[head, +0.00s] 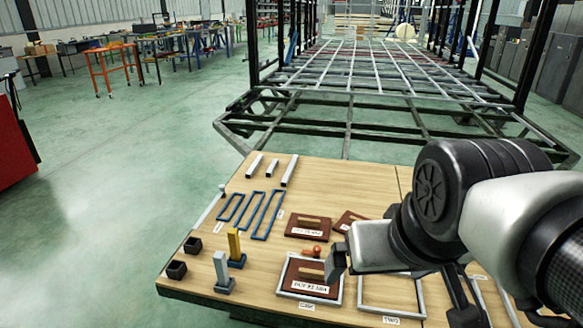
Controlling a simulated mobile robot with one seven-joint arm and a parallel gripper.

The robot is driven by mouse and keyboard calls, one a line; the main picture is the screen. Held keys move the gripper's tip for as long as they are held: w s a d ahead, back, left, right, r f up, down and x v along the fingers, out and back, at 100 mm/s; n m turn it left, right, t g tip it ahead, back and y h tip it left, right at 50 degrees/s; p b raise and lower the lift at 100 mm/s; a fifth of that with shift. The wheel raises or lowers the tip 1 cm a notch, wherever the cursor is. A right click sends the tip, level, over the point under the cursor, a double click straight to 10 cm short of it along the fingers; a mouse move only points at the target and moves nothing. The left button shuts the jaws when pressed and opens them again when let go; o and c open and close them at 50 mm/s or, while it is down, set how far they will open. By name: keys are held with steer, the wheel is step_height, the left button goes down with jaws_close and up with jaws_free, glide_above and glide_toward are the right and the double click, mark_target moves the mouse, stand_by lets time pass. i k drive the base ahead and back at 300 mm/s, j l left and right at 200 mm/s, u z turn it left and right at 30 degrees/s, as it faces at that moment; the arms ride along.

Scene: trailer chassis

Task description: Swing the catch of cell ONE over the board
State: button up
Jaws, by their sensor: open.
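Cell ONE is a grey square frame (283,279) on the wooden table, with a small label at its front edge. A dark red-brown board (290,282) with a white label and a pale wooden grip lies inside it. A small orange-red knob (317,250) at the frame's back edge looks like the catch; its arm is too small to make out, so I cannot tell whether it lies over the board. My gripper (338,262) is open, low at the frame's right back corner, just right of the knob. Its far side is hidden by my arm, and contact cannot be told.
An empty grey frame labelled TWO (364,306) is right of cell ONE. Two more red-brown boards (296,229) (340,221) lie behind. Blue frames (268,216), white bars (289,172), upright posts (234,245) and black cups (177,270) fill the left. The trailer chassis (347,130) stands beyond.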

mark_target(316, 250)
steer(key=i+j, duration=0.2)
steer(key=j, duration=0.15)
steer(key=i+j, duration=0.15)
steer(key=j, duration=0.15)
steer(key=i+j, duration=0.2)
steer(key=j, duration=0.15)
steer(key=i+j, duration=0.2)
steer(key=j, duration=0.15)
